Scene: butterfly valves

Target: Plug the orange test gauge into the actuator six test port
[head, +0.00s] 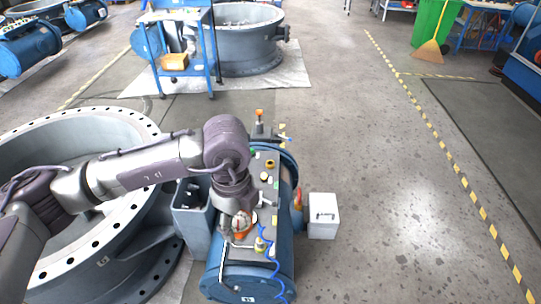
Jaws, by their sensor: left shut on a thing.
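The blue actuator (276,215) lies lengthwise near the picture's middle, with a grey panel of small fittings along its top. My left gripper (239,224) is over the near part of this panel and points down. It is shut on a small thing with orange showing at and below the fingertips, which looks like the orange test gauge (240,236). The fingers hide most of it, and I cannot tell whether it touches a port. The number six and the test port's label are too small to read. My right gripper is not in view.
A large grey valve ring (120,262) stands at left. A grey-blue bin (194,222) is between it and the actuator. A white box (322,216) sits at the actuator's right. A blue cart (180,70) stands behind. The floor at right is clear.

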